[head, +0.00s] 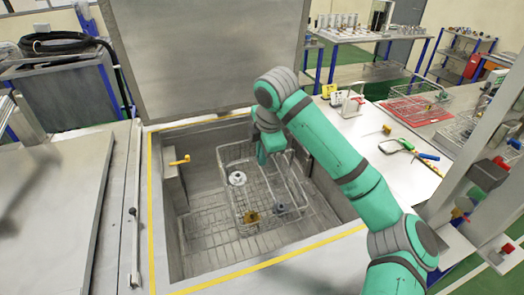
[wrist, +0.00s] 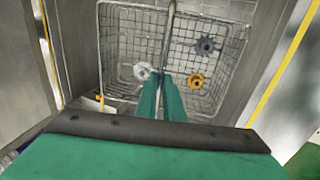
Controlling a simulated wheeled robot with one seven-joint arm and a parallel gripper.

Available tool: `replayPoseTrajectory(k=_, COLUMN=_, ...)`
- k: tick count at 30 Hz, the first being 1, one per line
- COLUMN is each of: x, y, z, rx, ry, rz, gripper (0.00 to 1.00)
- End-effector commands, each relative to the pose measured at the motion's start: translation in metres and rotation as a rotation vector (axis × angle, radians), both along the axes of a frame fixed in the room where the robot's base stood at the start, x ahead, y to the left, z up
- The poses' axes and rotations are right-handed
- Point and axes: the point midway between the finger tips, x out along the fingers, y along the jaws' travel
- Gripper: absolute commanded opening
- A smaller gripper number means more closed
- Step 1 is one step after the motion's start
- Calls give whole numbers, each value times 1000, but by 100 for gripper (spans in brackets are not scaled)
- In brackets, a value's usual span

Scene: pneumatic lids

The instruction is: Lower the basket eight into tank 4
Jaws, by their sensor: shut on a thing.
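My gripper (head: 264,157) is shut on the handle of a wire basket (head: 236,205). The basket hangs upright below the fingers, within the opening of an open square tank (head: 188,235). I cannot tell whether it touches the wire grid on the tank floor. In the wrist view the fingertips (wrist: 169,82) meet on the handle bar (wrist: 169,35) across the basket's middle. The basket holds a white part (head: 237,178), a brass-coloured gear (head: 251,216) and a dark grey gear (wrist: 205,45). No tank number is readable.
A raised metal lid (head: 205,60) stands behind the tank. A yellow handle (head: 180,161) sits on the tank's left inner wall. A closed metal cover (head: 55,215) lies left. The right worktop holds a red tray with a wire basket (head: 415,108) and hand tools (head: 398,146).

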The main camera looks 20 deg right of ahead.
Motion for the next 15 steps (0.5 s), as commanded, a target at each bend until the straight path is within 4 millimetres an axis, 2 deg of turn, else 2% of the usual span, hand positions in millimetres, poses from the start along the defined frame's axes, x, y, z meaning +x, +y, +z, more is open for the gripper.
replayPoseTrajectory(k=15, x=0, y=-1, z=-28, rx=-2, ry=-3, rz=-1, gripper=0)
